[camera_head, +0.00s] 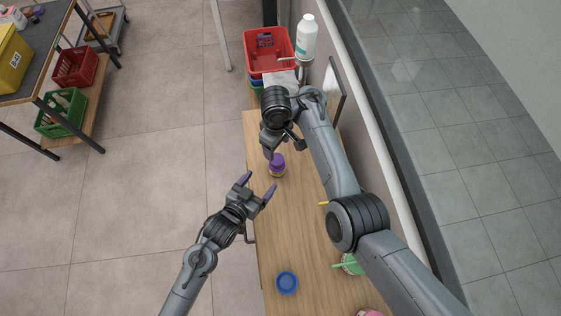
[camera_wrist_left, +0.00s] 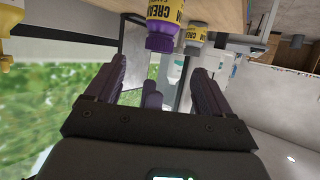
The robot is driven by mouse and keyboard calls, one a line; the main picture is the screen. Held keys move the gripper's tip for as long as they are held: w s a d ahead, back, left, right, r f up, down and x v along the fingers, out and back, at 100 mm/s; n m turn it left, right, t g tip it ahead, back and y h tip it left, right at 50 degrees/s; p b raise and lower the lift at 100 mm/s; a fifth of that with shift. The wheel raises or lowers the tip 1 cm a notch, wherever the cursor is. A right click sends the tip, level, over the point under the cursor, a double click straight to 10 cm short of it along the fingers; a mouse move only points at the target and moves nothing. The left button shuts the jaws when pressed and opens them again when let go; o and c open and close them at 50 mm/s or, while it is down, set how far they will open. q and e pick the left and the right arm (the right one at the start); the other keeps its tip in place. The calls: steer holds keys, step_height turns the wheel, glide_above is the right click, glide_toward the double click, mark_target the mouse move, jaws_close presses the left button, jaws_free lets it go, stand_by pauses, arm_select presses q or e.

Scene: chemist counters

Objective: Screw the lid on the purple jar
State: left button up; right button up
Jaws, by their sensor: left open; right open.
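The purple jar (camera_head: 277,172) stands upright on the wooden counter, with a yellow label. A purple lid (camera_head: 278,159) sits at its top; I cannot tell how tightly. The left wrist view shows the jar (camera_wrist_left: 166,12) upside down at the top edge, with the lid (camera_wrist_left: 160,43) against it. My left gripper (camera_head: 257,188) is open and empty, apart from the jar and to its lower left. Its fingers (camera_wrist_left: 155,88) are spread in the left wrist view. My right gripper (camera_head: 268,152) is open, close beside the lid at its upper left; its wrist partly hides its fingers.
A blue lid (camera_head: 287,282) lies on the counter (camera_head: 285,228). A green item (camera_head: 351,265) stands partly behind my right arm. A red basket (camera_head: 268,52) and white bottle (camera_head: 306,38) are at the far end. Another yellow-labelled jar (camera_wrist_left: 195,36) shows in the left wrist view.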

mark_target(273, 166)
steer(key=shift+s+a+f, duration=0.1)
steer(key=shift+s+a, duration=0.05)
arm_select(q)
steer(key=shift+x, duration=5.3)
steer(key=shift+a+f, duration=0.1)
jaws_close()
arm_select(e)
steer(key=w+d+r+m+t, duration=0.1)
steer(key=w+d+r+m, duration=0.5)
steer(key=w+d+r, duration=0.4)
steer(key=s+a+f+n, duration=0.3)
steer(key=s+a+f, duration=0.2)
steer(key=s+a+f+n+g, duration=0.1)
steer(key=s+a+f+n, duration=0.2)
steer(key=s+a+f, duration=0.2)
